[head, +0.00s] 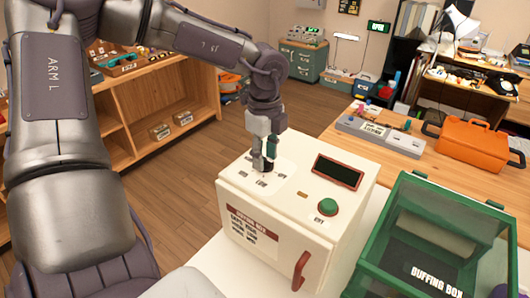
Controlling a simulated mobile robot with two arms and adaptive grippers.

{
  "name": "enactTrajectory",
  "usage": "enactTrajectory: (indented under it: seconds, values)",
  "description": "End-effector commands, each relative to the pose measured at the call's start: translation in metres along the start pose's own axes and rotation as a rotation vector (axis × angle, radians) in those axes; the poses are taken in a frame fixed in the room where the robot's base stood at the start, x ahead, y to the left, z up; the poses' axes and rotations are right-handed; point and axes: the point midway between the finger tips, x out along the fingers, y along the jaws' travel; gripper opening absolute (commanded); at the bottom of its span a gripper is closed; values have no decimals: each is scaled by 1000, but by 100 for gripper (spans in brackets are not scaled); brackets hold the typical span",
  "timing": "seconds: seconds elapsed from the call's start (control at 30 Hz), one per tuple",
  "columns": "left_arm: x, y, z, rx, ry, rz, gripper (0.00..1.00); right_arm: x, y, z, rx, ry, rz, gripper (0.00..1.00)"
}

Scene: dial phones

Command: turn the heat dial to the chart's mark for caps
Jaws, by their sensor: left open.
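The cream machine (300,185) stands on a light worktop in the head view. Its heat dial (266,168) is a small dark knob at the left of the top panel, with small printed marks around it that are too small to read. My left gripper (263,160) points down over the dial, its open fingers at the knob and partly hiding it. I cannot tell whether the fingers touch it. The chart (245,226) is on the front face, with a dark red header and several lines, too small to read surely. My right gripper is not in view.
On the machine are a dark display (338,172), a green button (328,207) and a red handle (300,270). A green-framed clear buffing box (430,240) stands close at the right. An orange toolbox (472,145) and a grey device (378,135) sit on the wooden table behind.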

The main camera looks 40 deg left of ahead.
Motion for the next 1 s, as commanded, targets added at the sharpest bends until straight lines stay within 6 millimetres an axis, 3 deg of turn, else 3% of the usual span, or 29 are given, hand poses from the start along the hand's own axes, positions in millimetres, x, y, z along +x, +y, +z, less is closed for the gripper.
enactTrajectory:
  seconds: [0.17, 0.43, 0.77, 1.0]
  values:
    - [0, 0, 0, 0, 0, 0, 41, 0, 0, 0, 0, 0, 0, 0]
    - [0, 0, 0, 1, 0, 0, 0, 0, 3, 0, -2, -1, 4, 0]
    - [1, 0, 0, 18, -1, -1, 0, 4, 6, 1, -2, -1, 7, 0]
    - [4, 0, 0, 120, -2, -2, 0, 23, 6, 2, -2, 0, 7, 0]
